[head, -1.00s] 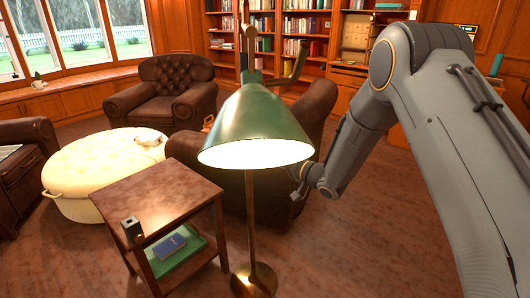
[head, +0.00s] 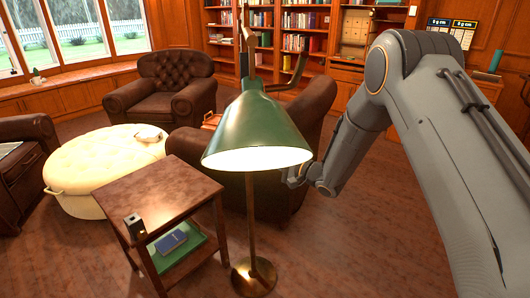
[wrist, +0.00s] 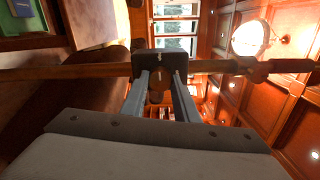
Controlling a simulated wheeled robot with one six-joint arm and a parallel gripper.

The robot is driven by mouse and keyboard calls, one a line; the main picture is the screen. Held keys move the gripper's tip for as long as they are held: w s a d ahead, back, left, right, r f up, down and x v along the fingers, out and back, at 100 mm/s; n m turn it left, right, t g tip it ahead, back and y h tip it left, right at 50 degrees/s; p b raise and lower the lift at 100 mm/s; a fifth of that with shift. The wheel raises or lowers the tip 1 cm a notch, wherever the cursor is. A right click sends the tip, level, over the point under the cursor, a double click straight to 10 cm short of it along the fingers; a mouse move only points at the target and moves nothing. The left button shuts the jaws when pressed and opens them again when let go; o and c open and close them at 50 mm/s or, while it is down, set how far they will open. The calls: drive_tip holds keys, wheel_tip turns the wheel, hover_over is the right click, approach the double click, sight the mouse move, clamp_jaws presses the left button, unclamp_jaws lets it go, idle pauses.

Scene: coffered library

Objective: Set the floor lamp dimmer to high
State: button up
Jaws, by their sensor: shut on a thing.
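The floor lamp has a green cone shade (head: 255,130), lit underneath, on a thin brass pole (head: 250,205) with a round base (head: 255,277).
A wooden side table (head: 165,195) with a small dark box (head: 134,226) stands left of the lamp. A brown armchair (head: 285,195) is close behind the pole. A cream ottoman (head: 95,165) is farther left. Bare floor lies in front and at right.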

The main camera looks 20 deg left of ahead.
drive_tip(key=shift+f, duration=0.15)
idle(0.3)
drive_tip(key=o, duration=1.1)
drive_tip(key=shift+c, duration=0.2)
drive_tip(key=v, duration=0.7)
drive_tip(key=shift+d+b, duration=0.3)
drive_tip(key=shift+d, duration=0.1)
drive_tip(key=shift+s, duration=0.15)
